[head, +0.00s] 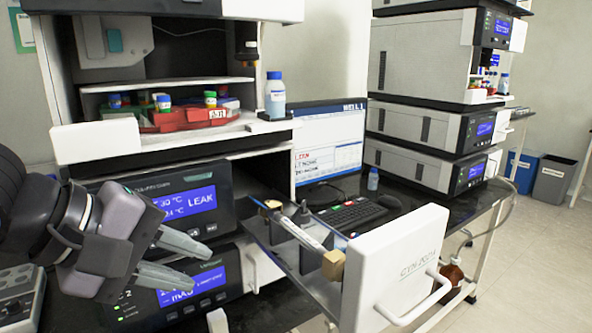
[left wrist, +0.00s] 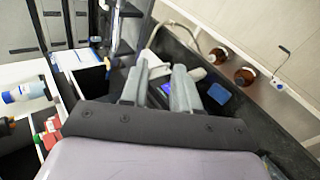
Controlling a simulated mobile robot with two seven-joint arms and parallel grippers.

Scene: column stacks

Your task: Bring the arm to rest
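My left gripper (head: 200,262) is in front of the left instrument stack, near the blue LEAK display. Its two grey fingers are apart with nothing between them, pointing right. The left wrist view shows the same gripper (left wrist: 160,82) with a gap between its fingers. My left arm comes in from the left edge. To the right of the fingers, and apart from them, an open drawer (head: 395,265) with a white front and handle sticks out. A long column-like piece with a tan end block (head: 332,264) lies in it. My right gripper is not in view.
The left stack has a display module (head: 140,200) and a red tray (head: 190,118) of coloured-cap vials. A blue-capped bottle (head: 275,97) stands on its ledge. A monitor (head: 328,150), keyboard (head: 350,214) and another instrument stack (head: 425,130) stand right. Brown bottles (left wrist: 245,76) are beyond the bench edge.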

